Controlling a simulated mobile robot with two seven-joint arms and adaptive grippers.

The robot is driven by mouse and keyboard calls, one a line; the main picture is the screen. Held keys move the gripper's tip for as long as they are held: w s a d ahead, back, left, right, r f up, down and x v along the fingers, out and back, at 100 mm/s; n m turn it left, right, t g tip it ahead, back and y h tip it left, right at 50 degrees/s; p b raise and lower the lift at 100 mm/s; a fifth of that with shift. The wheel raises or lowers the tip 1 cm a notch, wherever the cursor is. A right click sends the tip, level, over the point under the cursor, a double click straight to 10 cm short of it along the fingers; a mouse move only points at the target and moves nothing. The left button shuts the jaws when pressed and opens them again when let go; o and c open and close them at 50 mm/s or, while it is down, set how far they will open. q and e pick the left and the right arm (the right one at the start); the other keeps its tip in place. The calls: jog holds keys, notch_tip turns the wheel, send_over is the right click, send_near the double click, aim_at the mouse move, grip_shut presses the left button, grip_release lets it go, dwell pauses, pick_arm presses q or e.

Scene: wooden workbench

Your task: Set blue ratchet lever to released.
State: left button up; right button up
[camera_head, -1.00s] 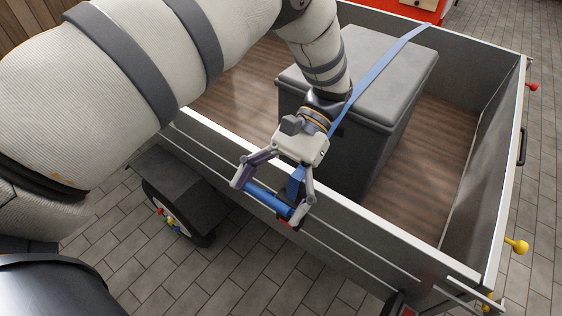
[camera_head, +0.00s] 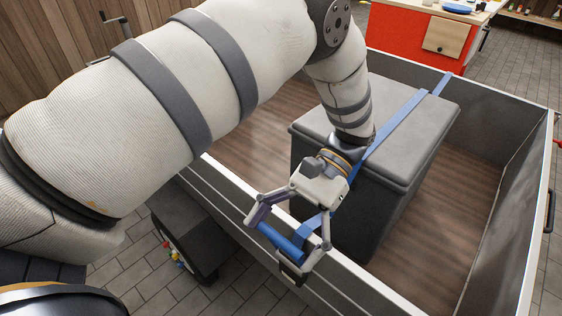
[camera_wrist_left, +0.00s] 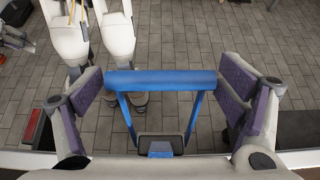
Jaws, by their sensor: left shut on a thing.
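The blue ratchet lever (camera_head: 281,243) has a round crossbar handle and hangs at the outer side of the trailer's near wall. My left gripper (camera_head: 287,238) is shut on this handle, with a finger at each end. In the left wrist view, the handle (camera_wrist_left: 160,80) lies crosswise between the purple finger pads. Two blue arms run from it down to a dark ratchet body (camera_wrist_left: 160,146) at the bottom of the picture. A blue strap (camera_head: 395,121) runs from the ratchet over a grey box. My right gripper is not in view.
The grey lidded box (camera_head: 430,110) stands on the trailer's wooden floor (camera_head: 470,185). The trailer's near wall (camera_head: 225,190) has a white top edge below my left arm. A black wheel guard (camera_head: 180,215) juts out at the left. A red cabinet (camera_head: 400,35) stands behind.

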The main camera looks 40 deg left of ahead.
pick_arm(q)
jog(key=shift+w+f, duration=0.1)
jog(key=o, duration=1.5)
jog(key=v, duration=0.7)
jog(key=shift+w, duration=0.25)
